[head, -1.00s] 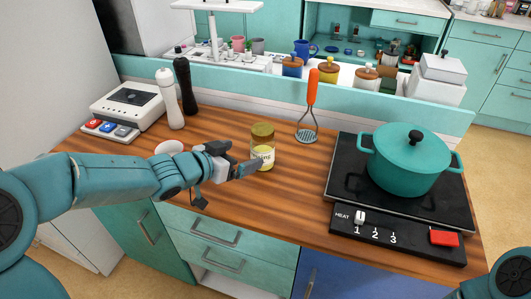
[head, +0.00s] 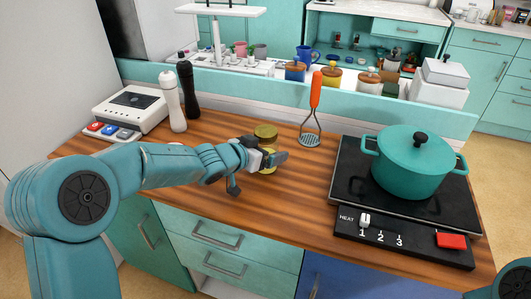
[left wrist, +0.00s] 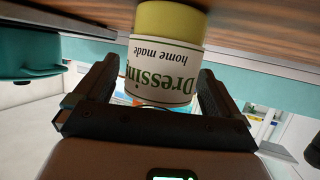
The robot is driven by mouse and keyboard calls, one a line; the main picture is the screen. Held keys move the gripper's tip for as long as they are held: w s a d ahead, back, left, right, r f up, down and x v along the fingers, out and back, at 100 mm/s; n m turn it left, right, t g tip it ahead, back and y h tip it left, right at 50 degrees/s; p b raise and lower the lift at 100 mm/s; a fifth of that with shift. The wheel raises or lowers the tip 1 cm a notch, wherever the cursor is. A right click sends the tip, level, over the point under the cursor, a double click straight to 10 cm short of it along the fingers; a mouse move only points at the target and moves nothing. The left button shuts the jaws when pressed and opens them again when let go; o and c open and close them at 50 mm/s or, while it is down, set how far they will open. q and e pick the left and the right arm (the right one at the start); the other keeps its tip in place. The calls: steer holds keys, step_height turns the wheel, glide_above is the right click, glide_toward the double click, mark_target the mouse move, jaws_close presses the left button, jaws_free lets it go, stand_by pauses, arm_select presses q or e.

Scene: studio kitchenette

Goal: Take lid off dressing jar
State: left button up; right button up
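The dressing jar stands upright on the wooden counter, with its gold-brown lid (head: 265,131) on top in the head view. My left gripper (head: 271,158) is at the jar's body, below the lid, and covers much of the label there. In the upside-down left wrist view the jar's white label (left wrist: 160,70) reads "Dressing home made". My left fingers (left wrist: 160,85) stand open on either side of the jar, with a narrow gap visible at the left. The lid is hidden in that view. My right gripper is out of view.
A teal pot (head: 415,165) sits on the black hob (head: 345,195) at the right. A masher (head: 312,110) with an orange handle stands behind the jar. White (head: 173,100) and black (head: 187,90) mills stand at the left. The counter between jar and hob is clear.

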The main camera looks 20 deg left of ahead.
arm_select(q)
steer(key=c, duration=1.1)
step_height(320, 180, up, 20)
steer(key=p, duration=1.5)
steer(key=shift+c, duration=0.2)
steer(key=shift+w, duration=0.1)
steer(key=o, duration=0.8)
steer(key=c, duration=1)
